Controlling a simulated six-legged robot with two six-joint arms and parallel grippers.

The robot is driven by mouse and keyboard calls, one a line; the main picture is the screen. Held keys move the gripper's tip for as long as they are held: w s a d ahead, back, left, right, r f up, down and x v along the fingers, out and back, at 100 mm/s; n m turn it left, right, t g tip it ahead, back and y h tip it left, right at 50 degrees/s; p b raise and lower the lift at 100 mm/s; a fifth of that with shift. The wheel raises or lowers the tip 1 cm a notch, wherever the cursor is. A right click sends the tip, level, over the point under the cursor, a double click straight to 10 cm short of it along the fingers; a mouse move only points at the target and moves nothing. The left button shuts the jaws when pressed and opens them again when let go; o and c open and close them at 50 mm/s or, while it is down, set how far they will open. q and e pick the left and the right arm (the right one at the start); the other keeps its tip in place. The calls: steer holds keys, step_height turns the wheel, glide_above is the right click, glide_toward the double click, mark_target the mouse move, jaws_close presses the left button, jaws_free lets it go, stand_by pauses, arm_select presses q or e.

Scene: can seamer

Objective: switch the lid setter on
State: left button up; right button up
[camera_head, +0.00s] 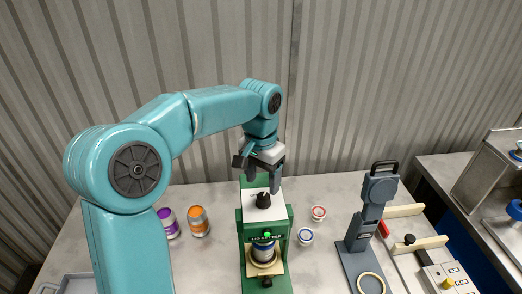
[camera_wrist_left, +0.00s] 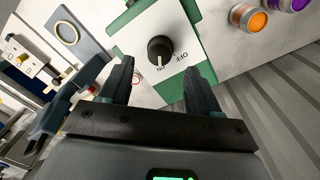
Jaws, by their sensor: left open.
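The lid setter (camera_head: 283,225) is a green machine with a white top plate at the middle of the table. Its black knob (camera_head: 263,200) stands on that plate and also shows in the left wrist view (camera_wrist_left: 159,47). In the wrist view the knob's pale mark points at the word ON, with OFF beside it. A green lamp (camera_head: 267,235) on the machine's front is lit. My left gripper (camera_head: 262,182) is open just above the knob, its fingers on either side and apart from it in the wrist view. My right gripper is not in view.
A can (camera_head: 264,252) stands inside the lid setter. Purple (camera_head: 168,222) and orange (camera_head: 198,221) cans stand left of it. Red (camera_head: 319,213) and blue (camera_head: 306,236) ringed lids lie right. A grey handled device (camera_head: 371,215) stands further right. A corrugated wall is behind.

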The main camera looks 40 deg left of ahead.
mark_target(261, 195)
arm_select(q)
step_height(261, 195, up, 11)
steer(key=shift+a+r+p, duration=0.2)
steer(key=shift+a+p, duration=0.05)
steer(key=shift+p, duration=0.05)
steer(key=shift+s, duration=0.15)
stand_by(0.4)
